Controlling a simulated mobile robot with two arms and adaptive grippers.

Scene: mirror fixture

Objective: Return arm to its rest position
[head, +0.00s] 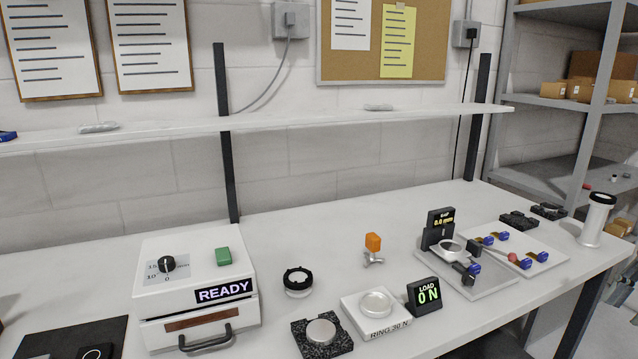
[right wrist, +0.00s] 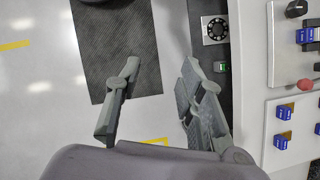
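My right gripper (right wrist: 161,72) shows in the right wrist view. Its two grey fingers stand well apart with nothing between them. It hangs over the floor, beside the worktable (right wrist: 250,100), whose edge runs down the right of that view. No gripper can be made out clearly in the head view. My left gripper shows in neither view. The worktable (head: 330,222) fills the lower part of the head view, with fixtures standing along its front.
A white box with a READY display (head: 222,291) stands at left. The RING 30 N pad (head: 350,311), LOAD display (head: 428,294), orange-topped part (head: 373,242) and gauge tray (head: 500,285) stand to its right. In the right wrist view, a dark mat (right wrist: 145,60) lies on the floor.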

